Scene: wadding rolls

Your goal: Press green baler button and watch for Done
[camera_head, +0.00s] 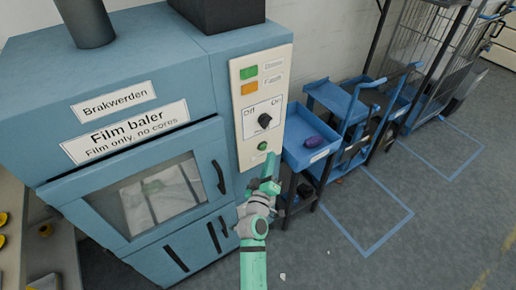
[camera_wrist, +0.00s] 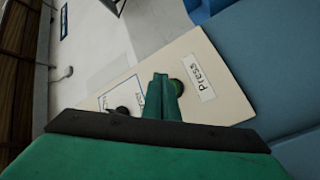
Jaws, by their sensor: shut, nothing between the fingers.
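The blue film baler (camera_head: 150,70) stands at the left with a cream control panel (camera_head: 243,130) on its front. The green button (camera_head: 263,146) is low on the panel; in the wrist view it (camera_wrist: 177,87) sits beside the "Press" label (camera_wrist: 200,84). My gripper (camera_head: 267,172) is shut and empty, just below the button in the head view. In the wrist view its fingertips (camera_wrist: 160,80) are right next to the button and partly cover it; contact is unclear. A green lamp (camera_head: 248,72), with a blurred label that looks like "Done", is at the panel's top; whether it is lit is unclear.
An orange lamp (camera_head: 249,88) and a black Off/On knob (camera_head: 265,120) are above the button. A blue tray cart (camera_head: 303,158) holding a purple item stands close right of the panel. Blue-outlined floor (camera_head: 370,215) lies clear further right.

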